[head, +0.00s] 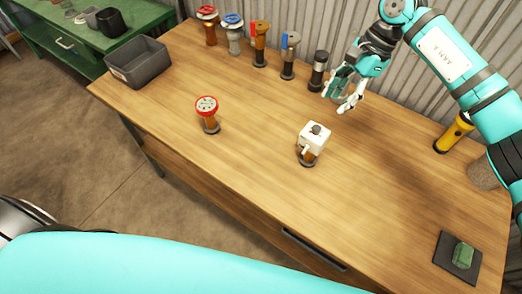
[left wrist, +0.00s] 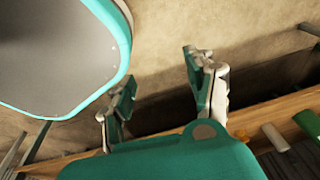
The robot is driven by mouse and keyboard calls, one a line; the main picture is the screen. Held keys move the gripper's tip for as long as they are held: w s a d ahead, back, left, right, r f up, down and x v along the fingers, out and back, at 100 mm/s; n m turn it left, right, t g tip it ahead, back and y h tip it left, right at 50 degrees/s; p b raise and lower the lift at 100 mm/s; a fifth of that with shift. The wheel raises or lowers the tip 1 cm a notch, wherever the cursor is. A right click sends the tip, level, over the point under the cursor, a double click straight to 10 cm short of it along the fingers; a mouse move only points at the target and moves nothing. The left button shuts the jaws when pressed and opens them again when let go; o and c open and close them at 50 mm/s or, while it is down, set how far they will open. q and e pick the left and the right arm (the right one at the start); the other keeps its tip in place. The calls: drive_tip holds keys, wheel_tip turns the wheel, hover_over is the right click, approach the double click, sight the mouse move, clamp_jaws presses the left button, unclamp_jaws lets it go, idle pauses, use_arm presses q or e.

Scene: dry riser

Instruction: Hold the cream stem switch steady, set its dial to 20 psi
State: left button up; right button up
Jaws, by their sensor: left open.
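The cream stem switch (head: 313,138) stands on the wooden bench near its front middle, a boxy cream body with a dark dial knob on top and a brown stem with a dark foot. The dial marks are too small to read. My right gripper (head: 341,98) is above the bench, behind and to the right of the switch, apart from it; its fingers look spread and empty. My left gripper (left wrist: 160,68) is open and empty in the left wrist view, over the floor beside the bench edge. It is not visible in the head view.
A red-topped stem device (head: 207,112) stands left of the switch. Several stem devices line the back, including a blue-topped one (head: 233,30). A grey bin (head: 138,62) is at the left corner, a yellow flashlight (head: 454,132) at right. A green block (head: 463,254) lies on a dark pad (head: 443,250).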

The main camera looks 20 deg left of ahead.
sight(311, 147)
use_arm(q)
drive_tip(key=w+a+r+m+t, duration=0.1)
drive_tip(key=w+r+m, duration=0.15)
drive_tip(key=w, duration=0.55)
drive_tip(key=w+a+r+m+t, duration=0.15)
drive_tip(key=w+r, duration=0.25)
drive_tip(key=w, duration=0.4)
drive_tip(key=w+d+r+m+t+h, duration=0.25)
drive_tip(key=w+r+m, duration=0.25)
drive_tip(key=w+r, duration=0.45)
drive_tip(key=s+d+r+m+g+h, duration=0.2)
drive_tip(key=s+d+r+m, duration=0.1)
drive_tip(key=s+r, duration=0.4)
drive_tip(key=s+d+r+m+g+h, duration=0.15)
drive_tip(key=s+r, duration=0.25)
drive_tip(key=r, duration=0.5)
drive_tip(key=w+d+r+n+t+h, duration=0.1)
drive_tip(key=w+d+r+t+h, duration=0.15)
drive_tip(key=d+r, duration=0.35)
drive_tip(key=w+d+r+n+t+h, duration=0.25)
drive_tip(key=w+r+n, duration=0.35)
drive_tip(key=w+r, duration=0.3)
drive_tip(key=shift+y, duration=0.4)
drive_tip(key=x, duration=1.8)
drive_tip(key=shift+w+f, duration=0.35)
drive_tip(key=shift+f, duration=0.2)
use_arm(e)
drive_tip(key=shift+w+f, duration=0.15)
drive_tip(key=shift+w, duration=0.15)
